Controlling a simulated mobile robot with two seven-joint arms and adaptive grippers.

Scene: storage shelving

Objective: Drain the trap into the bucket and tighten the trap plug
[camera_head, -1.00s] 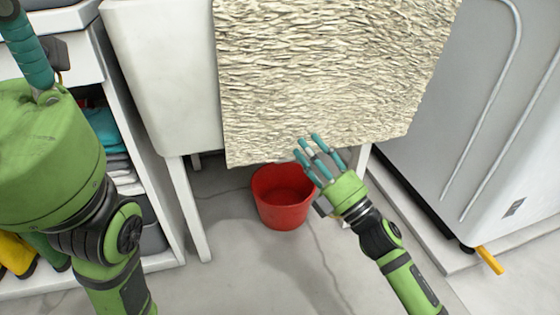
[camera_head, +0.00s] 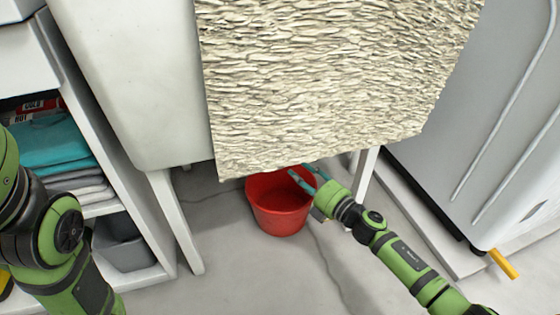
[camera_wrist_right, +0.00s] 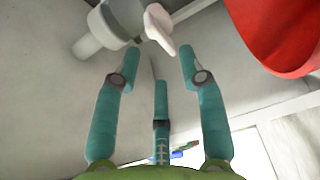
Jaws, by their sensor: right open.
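The red bucket (camera_head: 280,210) stands on the floor under the white sink, partly hidden by the textured panel. It also shows at the upper right of the right wrist view (camera_wrist_right: 283,35). My right gripper (camera_head: 304,178) is at the bucket's right rim in the head view, its fingertips partly under the panel's edge. In the right wrist view the gripper (camera_wrist_right: 158,62) is open and empty. Just beyond its fingertips are a pale grey pipe fitting, seemingly the trap (camera_wrist_right: 118,20), and a pinkish-white winged piece, seemingly the plug (camera_wrist_right: 160,28). My left gripper is out of view.
The textured panel (camera_head: 330,80) covers the sink's front and hides the plumbing in the head view. White sink legs (camera_head: 175,222) stand beside the bucket. A grey appliance (camera_head: 480,130) with a yellow handle (camera_head: 503,263) is at right, shelving with folded cloths (camera_head: 50,145) at left.

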